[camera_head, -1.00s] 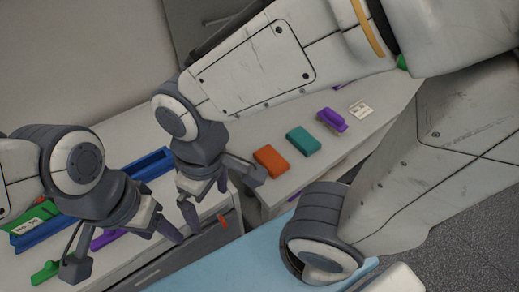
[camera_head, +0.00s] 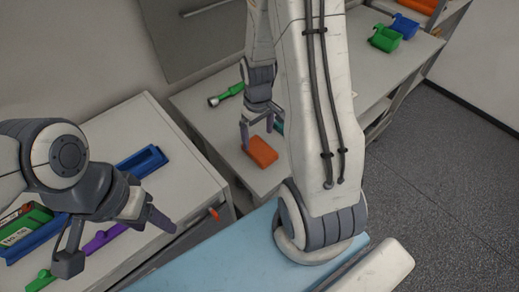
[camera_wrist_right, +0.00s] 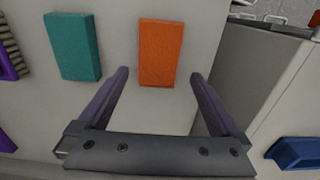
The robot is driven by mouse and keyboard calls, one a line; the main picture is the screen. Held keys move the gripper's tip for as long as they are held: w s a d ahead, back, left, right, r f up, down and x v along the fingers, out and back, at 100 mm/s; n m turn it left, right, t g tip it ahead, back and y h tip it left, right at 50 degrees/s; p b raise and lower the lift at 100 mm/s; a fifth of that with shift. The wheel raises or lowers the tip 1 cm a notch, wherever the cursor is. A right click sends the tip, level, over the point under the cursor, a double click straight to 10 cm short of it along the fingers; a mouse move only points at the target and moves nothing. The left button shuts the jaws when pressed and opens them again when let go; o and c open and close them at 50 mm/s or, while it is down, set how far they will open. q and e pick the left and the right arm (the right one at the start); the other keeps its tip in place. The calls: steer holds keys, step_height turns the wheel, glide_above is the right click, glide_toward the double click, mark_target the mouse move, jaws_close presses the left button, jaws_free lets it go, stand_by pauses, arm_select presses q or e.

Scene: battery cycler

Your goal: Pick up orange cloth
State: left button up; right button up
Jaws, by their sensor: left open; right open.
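The orange cloth (camera_head: 261,152) is a folded rectangular block lying flat on the white worktop near its front edge. It also shows in the right wrist view (camera_wrist_right: 160,52), ahead of and between the two fingers of my right gripper (camera_wrist_right: 160,95). In the head view my right gripper (camera_head: 257,132) is over the cloth's far side, open, with nothing between its fingers. Whether it touches the cloth is hard to tell. My left gripper (camera_head: 118,238) is open and empty above the left cabinet.
A teal cloth (camera_wrist_right: 75,46) lies beside the orange one. A green-handled tool (camera_head: 228,95) lies behind. Blue trays (camera_head: 142,162) and a purple item (camera_head: 104,238) are on the left cabinet. Green and blue bins (camera_head: 386,38) stand at the far right. A gap separates the cabinets.

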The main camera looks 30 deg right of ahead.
mark_target(260, 149)
steer(key=f, duration=0.1)
steer(key=f+p, duration=0.1)
steer(key=f, duration=0.3)
steer(key=shift+s+d+f, duration=0.1)
steer(key=shift+s, duration=0.2)
steer(key=shift+f+p, duration=0.3)
steer(key=shift+f, duration=0.25)
steer(key=c, duration=1.1)
steer(key=shift+r, duration=0.15)
